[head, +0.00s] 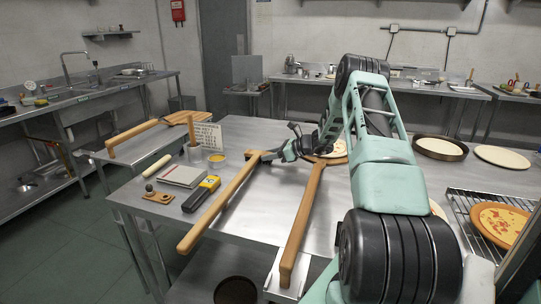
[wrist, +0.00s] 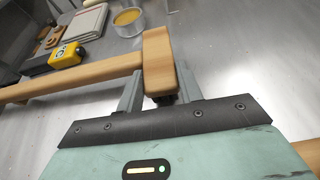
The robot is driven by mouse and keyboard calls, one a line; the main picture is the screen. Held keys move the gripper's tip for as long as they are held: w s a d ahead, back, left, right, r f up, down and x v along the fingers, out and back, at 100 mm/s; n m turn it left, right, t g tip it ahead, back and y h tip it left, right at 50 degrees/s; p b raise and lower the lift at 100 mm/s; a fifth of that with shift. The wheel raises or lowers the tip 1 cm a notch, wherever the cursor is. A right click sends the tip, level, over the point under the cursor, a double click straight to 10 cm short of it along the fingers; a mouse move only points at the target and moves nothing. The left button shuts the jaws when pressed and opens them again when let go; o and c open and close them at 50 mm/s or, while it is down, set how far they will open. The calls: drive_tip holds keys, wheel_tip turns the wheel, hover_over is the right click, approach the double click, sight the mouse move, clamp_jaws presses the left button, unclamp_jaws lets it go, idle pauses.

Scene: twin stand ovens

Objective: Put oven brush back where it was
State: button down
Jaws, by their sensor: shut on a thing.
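The oven brush (head: 221,204) has a long wooden handle and a wooden head block. In the head view it slants over the metal table, its handle end at the near left. My gripper (head: 282,154) is shut on its head end at the far right. In the wrist view the head block (wrist: 159,62) sits between my two fingers (wrist: 157,92), and the handle (wrist: 75,80) runs off to the left. The bristles are mostly hidden. I cannot tell whether the brush touches the table.
A second long wooden handle (head: 303,221) lies right of the brush. Left of the brush are a yellow-and-black device (head: 202,193), a notepad (head: 184,176) and a tin (head: 217,160). A pizza (head: 500,222) is on a wire rack at the right. The steel table (head: 265,212) is bare between the two handles.

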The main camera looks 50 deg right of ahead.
drive_tip(key=shift+f, duration=0.2)
drive_tip(key=c, duration=0.9)
unclamp_jaws()
drive_tip(key=shift+o, duration=0.3)
drive_tip(key=shift+f, duration=0.1)
drive_tip(key=shift+s, duration=0.1)
drive_tip(key=b+v, duration=0.2)
drive_tip(key=v, duration=1.5)
drive_tip(key=shift+d, duration=0.2)
